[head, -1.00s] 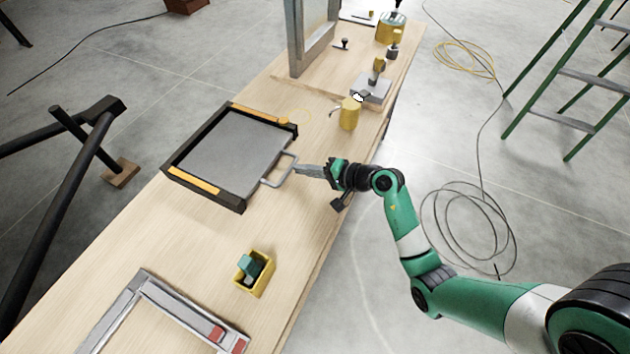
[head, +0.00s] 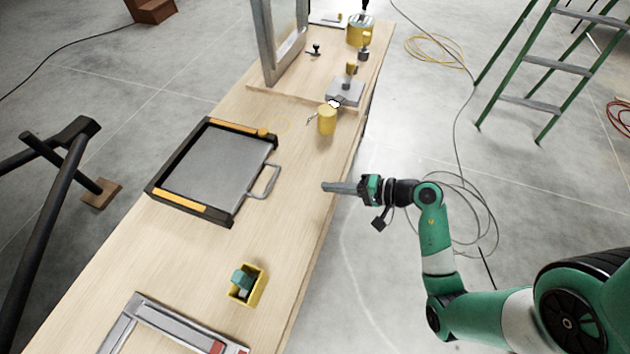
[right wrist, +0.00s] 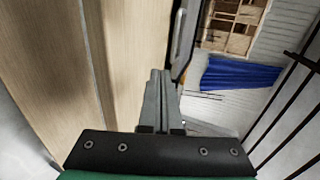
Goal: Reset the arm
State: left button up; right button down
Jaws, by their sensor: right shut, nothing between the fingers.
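My right gripper (head: 328,187) is shut and empty over the right edge of the wooden bench in the head view. In the right wrist view its closed fingers (right wrist: 157,95) point away from the camera. A grey flat tray with a black and orange frame (head: 152,190) lies on the bench to the left of the gripper. Its metal handle (head: 270,181) sticks out to the right, apart from the fingertips. The handle also shows in the right wrist view (right wrist: 183,45). My left gripper is not in view.
A yellow bin (head: 258,292) with a teal item stands nearer on the bench (head: 190,270). A metal frame (head: 165,318) lies at the front. A yellow cylinder (head: 327,121) and a grey-based tool (head: 345,93) stand farther back. The floor right of the bench has loose cable.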

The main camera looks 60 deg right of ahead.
jog(key=shift+s+r, duration=0.1)
jog(key=shift+s, duration=0.15)
